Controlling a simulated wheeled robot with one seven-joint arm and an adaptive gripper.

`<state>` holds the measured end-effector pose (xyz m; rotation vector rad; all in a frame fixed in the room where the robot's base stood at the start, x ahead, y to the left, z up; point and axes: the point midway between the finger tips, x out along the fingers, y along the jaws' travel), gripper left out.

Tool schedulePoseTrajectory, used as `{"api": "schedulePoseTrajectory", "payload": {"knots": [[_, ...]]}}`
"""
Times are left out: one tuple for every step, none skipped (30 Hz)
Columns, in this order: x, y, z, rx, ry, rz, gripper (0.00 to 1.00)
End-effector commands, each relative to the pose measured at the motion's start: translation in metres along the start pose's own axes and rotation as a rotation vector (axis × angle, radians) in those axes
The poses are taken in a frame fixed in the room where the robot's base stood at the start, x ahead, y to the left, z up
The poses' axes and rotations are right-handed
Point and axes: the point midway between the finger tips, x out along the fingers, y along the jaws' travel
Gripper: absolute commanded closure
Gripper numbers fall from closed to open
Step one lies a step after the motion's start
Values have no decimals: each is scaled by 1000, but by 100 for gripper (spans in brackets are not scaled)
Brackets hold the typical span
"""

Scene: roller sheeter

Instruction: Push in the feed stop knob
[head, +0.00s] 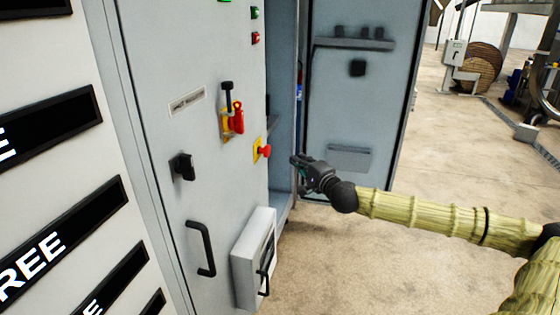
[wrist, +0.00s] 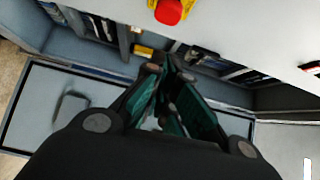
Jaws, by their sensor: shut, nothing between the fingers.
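The feed stop knob is a red mushroom button (head: 265,152) on a yellow plate (head: 257,150), on the right part of the grey cabinet front in the head view. The red knob also shows at the top of the wrist view (wrist: 169,11), partly cut off by the frame edge. My gripper (head: 296,161) is shut and empty, a short way to the right of the knob and slightly lower in the head view. It does not appear to touch the knob. In the wrist view the closed fingers (wrist: 168,68) point toward the cabinet's open interior, below the knob.
An open cabinet door (head: 355,100) stands behind my gripper. On the panel are a red lever switch (head: 236,118), a black rotary handle (head: 183,166), a black pull handle (head: 203,249) and a protruding grey box (head: 253,258).

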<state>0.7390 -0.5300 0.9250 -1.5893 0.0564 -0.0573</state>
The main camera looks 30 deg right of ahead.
Motion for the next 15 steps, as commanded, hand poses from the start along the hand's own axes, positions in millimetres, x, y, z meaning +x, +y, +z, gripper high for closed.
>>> {"api": "schedulePoseTrajectory", "payload": {"knots": [[1,7,-3,22,6,-5,100],[2,12,-4,11,17,3,100],[6,11,2,13,8,0,100],[9,7,5,11,5,-2,100],[11,4,7,9,4,-2,100],[12,2,10,7,5,-1,100],[13,2,10,4,6,0,100],[14,2,11,3,7,0,100],[16,2,12,3,8,0,100],[18,1,12,2,8,0,100],[20,1,13,1,8,1,100],[22,1,14,0,8,1,100],[24,0,15,0,8,1,100],[26,0,15,0,7,1,100],[29,1,16,1,6,2,100]]}}
